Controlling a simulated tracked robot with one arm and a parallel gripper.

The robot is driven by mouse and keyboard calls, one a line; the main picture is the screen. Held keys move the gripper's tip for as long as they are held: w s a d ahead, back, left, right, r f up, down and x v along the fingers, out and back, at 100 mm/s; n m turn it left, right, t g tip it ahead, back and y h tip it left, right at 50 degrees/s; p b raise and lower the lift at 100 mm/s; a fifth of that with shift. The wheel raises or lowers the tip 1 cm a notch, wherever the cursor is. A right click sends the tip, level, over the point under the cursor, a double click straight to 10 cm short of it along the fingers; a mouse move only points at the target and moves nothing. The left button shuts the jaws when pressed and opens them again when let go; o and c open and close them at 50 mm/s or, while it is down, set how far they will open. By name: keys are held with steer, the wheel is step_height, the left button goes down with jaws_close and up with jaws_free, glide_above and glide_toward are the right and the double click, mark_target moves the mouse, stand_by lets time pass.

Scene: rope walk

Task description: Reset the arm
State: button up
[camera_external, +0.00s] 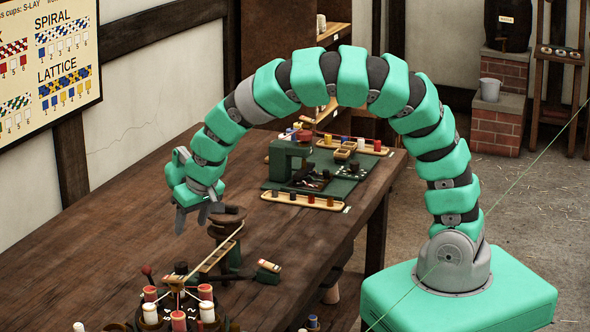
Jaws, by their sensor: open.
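My arm arches up from its green base at the right and comes down over the wooden table (110,232). My gripper (197,214) hangs at the end of the arm with grey fingers pointing down. It is open, and I see nothing held between the fingers. It is above the table, just left of a dark round-topped wooden stand (228,217). I cannot tell whether the fingers touch the stand.
A round holder with several red and white spools (179,320) stands at the front. A brush (268,270) lies beside the stand. A green mat with a small machine (290,160) and trays of pegs (303,201) are at the back. The left tabletop is clear.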

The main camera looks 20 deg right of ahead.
steer(key=shift+w+r, duration=0.1)
steer(key=w+d+r+m+t, duration=0.1)
steer(key=w+d+r+t, duration=0.1)
steer(key=w+d+r, duration=0.55)
steer(key=w+d+r+t+y+b, duration=0.1)
steer(key=w+d+r, duration=0.3)
steer(key=r, duration=0.7)
steer(key=w+d+r+m+t, duration=0.15)
steer(key=w+d+r, duration=0.25)
steer(key=d+r, duration=0.4)
steer(key=s+d+r+m+t+h, duration=0.1)
steer(key=s+d+r+t, duration=0.2)
steer(key=d+r, duration=1)
steer(key=s+d+r+m+t+h+b, duration=0.1)
steer(key=s+d+r+t, duration=0.2)
steer(key=d+r, duration=1.1)
steer(key=shift+s+r+t+h+b, duration=0.15)
steer(key=shift+s+t+h+b, duration=0.15)
steer(key=shift+s+t+h, duration=0.1)
